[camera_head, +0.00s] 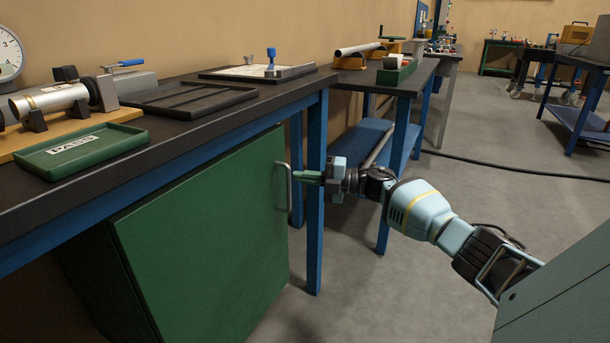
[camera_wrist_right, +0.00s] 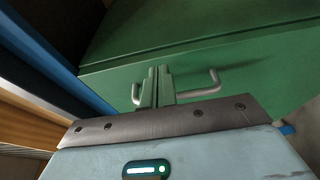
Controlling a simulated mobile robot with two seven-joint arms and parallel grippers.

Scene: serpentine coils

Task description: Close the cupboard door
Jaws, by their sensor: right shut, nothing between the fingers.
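The green cupboard door (camera_head: 205,235) is under the near workbench and carries a grey bar handle (camera_head: 284,185) near its right edge. My right gripper (camera_head: 308,176) is just right of the handle, its green fingers pointing left at it. In the right wrist view, the fingers (camera_wrist_right: 156,87) are together and empty, and the handle (camera_wrist_right: 212,84) shows on both sides of them. I cannot tell whether they touch it. The door face (camera_wrist_right: 255,75) also shows there. I cannot tell how far the door stands from its frame. My left gripper is not in view.
A green tray (camera_head: 85,152) marked PASS and a dark plate (camera_head: 190,98) lie on the bench top. A black cable (camera_head: 510,172) crosses the floor. The floor in front of the door is clear.

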